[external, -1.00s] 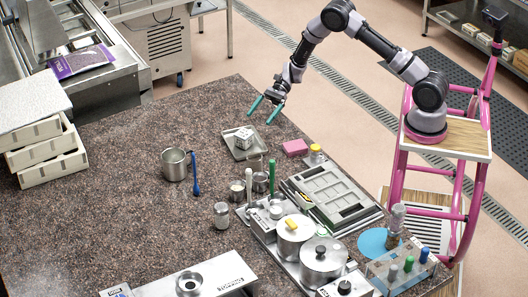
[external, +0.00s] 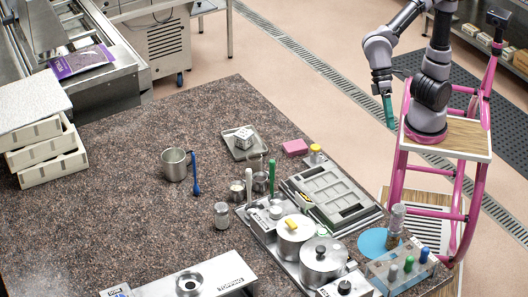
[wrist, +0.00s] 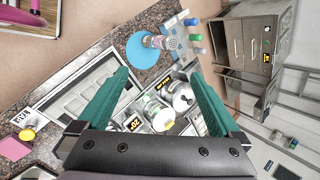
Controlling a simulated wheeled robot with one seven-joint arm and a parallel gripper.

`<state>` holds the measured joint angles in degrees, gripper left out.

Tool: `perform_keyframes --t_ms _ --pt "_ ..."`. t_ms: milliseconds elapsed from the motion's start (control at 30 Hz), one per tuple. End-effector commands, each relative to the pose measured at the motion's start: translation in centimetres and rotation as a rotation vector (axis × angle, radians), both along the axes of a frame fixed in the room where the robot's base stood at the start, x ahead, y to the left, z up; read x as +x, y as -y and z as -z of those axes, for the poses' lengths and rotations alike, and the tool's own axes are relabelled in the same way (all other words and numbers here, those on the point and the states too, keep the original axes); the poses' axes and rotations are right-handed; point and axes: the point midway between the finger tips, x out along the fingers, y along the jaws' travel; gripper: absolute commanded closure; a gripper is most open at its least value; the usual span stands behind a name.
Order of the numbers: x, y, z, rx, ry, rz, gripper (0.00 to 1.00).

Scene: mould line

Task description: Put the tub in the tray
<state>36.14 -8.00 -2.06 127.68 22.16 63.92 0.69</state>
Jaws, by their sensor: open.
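A shallow grey metal tray (external: 233,153) lies on the speckled counter. A small pale block-shaped item with dark patches (external: 244,137), which looks like the tub, sits inside the tray toward its back. It rests there with nothing gripping it. My gripper (external: 389,111) is well to the right of the tray, off the counter near my own base, pointing down. In the wrist view my gripper (wrist: 158,76) shows two green fingers spread wide with nothing held between them.
A pink block (external: 295,147) and a yellow-lidded jar (external: 316,153) stand right of the tray. A metal mug (external: 174,165) and blue-handled tool (external: 196,176) lie left. Lidded pots (external: 323,262) and a compartmented mould (external: 331,192) fill the front right. The counter's left middle is clear.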

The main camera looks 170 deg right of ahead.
Motion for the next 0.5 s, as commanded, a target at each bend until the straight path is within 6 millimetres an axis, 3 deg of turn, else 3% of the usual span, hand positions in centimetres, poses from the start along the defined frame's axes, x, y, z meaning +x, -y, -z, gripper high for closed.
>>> perform_keyframes --t_ms 33,200,333,500 --pt "-0.9 -3.5 -1.2 -0.076 0.026 -0.107 0.00" --pt "-5.4 -11.8 -3.2 -0.329 0.122 -0.424 0.00" --pt "-8.7 -15.5 -4.0 -0.488 0.218 -0.615 0.00" --pt "-11.4 -17.6 -4.3 -0.609 0.307 -0.753 0.00"
